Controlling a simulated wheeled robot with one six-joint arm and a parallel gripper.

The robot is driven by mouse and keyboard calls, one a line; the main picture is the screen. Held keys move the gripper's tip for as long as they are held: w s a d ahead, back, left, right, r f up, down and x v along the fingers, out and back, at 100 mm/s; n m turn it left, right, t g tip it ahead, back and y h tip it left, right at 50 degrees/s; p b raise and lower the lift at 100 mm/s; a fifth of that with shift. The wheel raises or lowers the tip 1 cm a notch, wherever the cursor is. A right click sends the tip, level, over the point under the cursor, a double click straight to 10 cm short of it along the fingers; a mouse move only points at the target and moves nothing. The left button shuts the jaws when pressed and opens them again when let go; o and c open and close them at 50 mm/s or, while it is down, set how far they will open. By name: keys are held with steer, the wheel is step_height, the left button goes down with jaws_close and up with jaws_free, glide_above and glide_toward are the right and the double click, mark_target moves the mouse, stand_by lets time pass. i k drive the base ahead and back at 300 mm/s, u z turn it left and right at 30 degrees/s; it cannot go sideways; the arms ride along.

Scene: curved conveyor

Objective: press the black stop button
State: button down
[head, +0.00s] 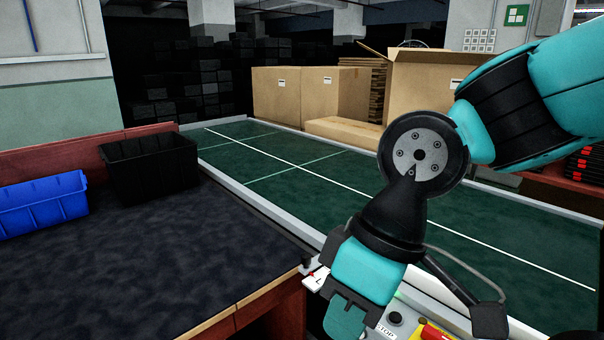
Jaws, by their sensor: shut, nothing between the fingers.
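The black stop button (395,318) sits on the light control panel at the bottom of the head view, with a white label reading "STOP" below it. My gripper (345,318) points down just left of the button, close to it in the picture. Its teal end runs to the bottom edge, and I cannot tell its height above the panel. It is shut and holds nothing that I see. My gripper and wrist cover part of the panel. The button is uncovered.
A red button on a yellow base (432,332) is right of the stop button, cut by the frame. A green conveyor (300,170) runs behind. A dark table (130,260) at left holds a blue bin (45,205) and a black bin (150,163). Cardboard boxes (310,95) stand behind the conveyor.

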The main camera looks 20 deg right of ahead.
mark_target(394, 316)
steer(key=z, duration=0.05)
steer(key=k, duration=0.5)
steer(key=z, duration=2.8)
